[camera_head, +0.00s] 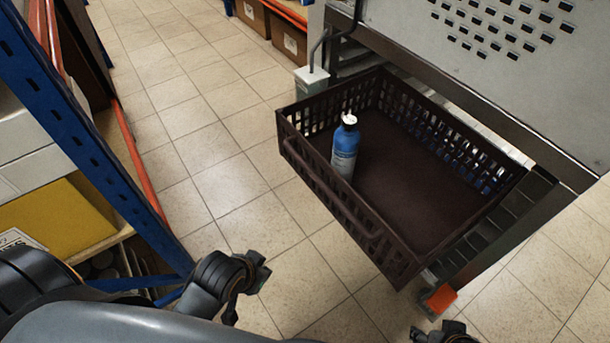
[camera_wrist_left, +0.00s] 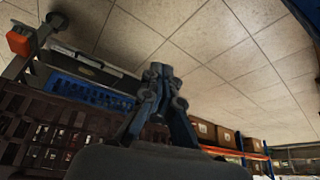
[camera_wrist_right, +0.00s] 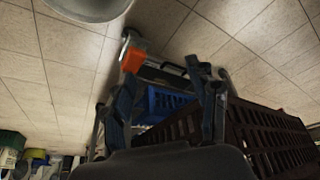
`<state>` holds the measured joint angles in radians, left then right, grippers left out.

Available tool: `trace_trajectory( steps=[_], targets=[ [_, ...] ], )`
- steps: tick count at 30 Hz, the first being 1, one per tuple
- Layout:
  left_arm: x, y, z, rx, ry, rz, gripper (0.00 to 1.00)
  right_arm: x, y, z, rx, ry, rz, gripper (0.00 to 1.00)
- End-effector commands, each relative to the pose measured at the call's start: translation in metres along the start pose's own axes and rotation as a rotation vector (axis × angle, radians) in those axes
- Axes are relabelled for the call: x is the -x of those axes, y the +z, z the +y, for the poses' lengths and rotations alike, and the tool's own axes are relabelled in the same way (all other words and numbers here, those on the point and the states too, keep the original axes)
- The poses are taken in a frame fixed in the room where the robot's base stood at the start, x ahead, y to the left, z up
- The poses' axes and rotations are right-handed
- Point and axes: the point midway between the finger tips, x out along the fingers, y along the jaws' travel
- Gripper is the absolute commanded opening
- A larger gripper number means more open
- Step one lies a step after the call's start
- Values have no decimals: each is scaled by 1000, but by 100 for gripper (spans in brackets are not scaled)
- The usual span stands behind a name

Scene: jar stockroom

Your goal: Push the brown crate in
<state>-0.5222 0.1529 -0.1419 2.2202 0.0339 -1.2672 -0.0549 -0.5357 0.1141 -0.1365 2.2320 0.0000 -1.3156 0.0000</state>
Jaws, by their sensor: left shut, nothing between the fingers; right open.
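The brown crate (camera_head: 330,205) is slatted and juts out of the metal rack, pulled out over the tiled floor. A blue bottle (camera_head: 345,150) with a white cap stands upright in it near its left side. My left gripper (camera_head: 256,272) is in front of the crate, apart from it; its fingers are together and empty in the left wrist view (camera_wrist_left: 158,75). My right gripper (camera_head: 447,332) is at the bottom edge, below the crate's near corner; its fingers are spread and empty in the right wrist view (camera_wrist_right: 163,72). The crate also shows in the left wrist view (camera_wrist_left: 45,135) and right wrist view (camera_wrist_right: 265,135).
A blue crate (camera_wrist_left: 85,92) sits below the brown one. The rack has a perforated panel (camera_head: 480,60) above and an orange-capped foot (camera_head: 440,297). A blue-posted shelf (camera_head: 60,100) stands close on the left. Tiled floor (camera_head: 200,130) is clear between them.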

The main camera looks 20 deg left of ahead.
Motion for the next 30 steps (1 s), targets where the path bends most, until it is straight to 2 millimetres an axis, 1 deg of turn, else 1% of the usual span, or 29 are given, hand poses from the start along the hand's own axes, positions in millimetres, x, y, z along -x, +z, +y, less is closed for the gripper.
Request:
trace_trajectory(
  steps=[1,2,6,11,14,15,18,21,24,27,30],
  targets=[
    [-6,-4,-2,-50,0,41,0,-4,3,0,-1,1,15,59],
    [-3,-9,-3,-92,2,68,0,0,3,0,-1,2,21,59],
    [12,-49,-6,-415,18,247,0,20,2,1,-2,4,39,59],
    [23,-93,-10,-795,8,451,0,28,2,1,-2,5,43,59],
    [32,-120,-18,-1041,-32,586,0,29,2,1,-3,5,43,59],
    [36,-131,-24,-1136,-58,639,0,29,1,1,-3,5,43,59],
    [52,-158,-42,-1348,-148,762,0,29,1,1,-3,5,43,59],
    [68,-180,-62,-1502,-251,849,0,29,1,1,-3,5,44,59],
    [83,-197,-77,-1598,-342,904,0,29,1,1,-3,5,44,59],
    [92,-207,-87,-1650,-402,933,0,29,1,1,-3,5,45,59],
    [94,-213,-90,-1667,-429,944,0,28,-2,0,-2,4,60,59]
  ],
)
